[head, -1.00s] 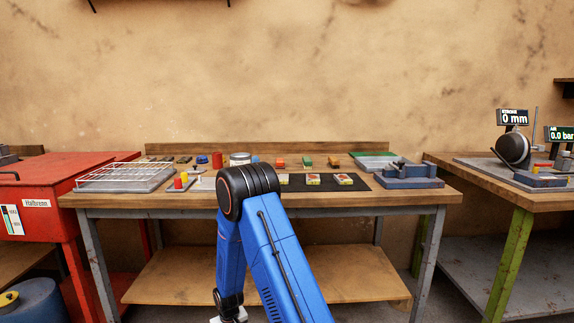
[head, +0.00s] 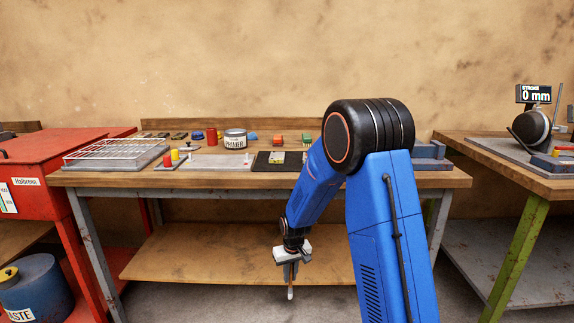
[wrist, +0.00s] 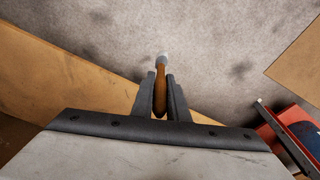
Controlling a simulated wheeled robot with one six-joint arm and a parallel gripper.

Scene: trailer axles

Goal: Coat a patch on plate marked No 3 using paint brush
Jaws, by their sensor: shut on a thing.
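My gripper (head: 291,258) is shut on the paint brush (head: 290,292) and hangs in front of the bench, below its top, with the brush pointing down. In the wrist view, the brown brush handle (wrist: 160,95) is between the two fingers and its pale tip points away over the floor. A dark mat (head: 262,165) on the bench carries small plates, one of them (head: 277,157) with a pale label. I cannot read a No 3 there. My arm hides the mat's right part. A grey PRIMER can (head: 235,140) stands behind the mat.
The wooden bench (head: 120,179) also holds a wire rack (head: 115,152), a pale tray (head: 218,160), red and yellow pieces (head: 175,155) and small coloured blocks at the back. A lower shelf (head: 200,255) is under it. A red cabinet (head: 40,170) stands left, another bench (head: 510,170) right.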

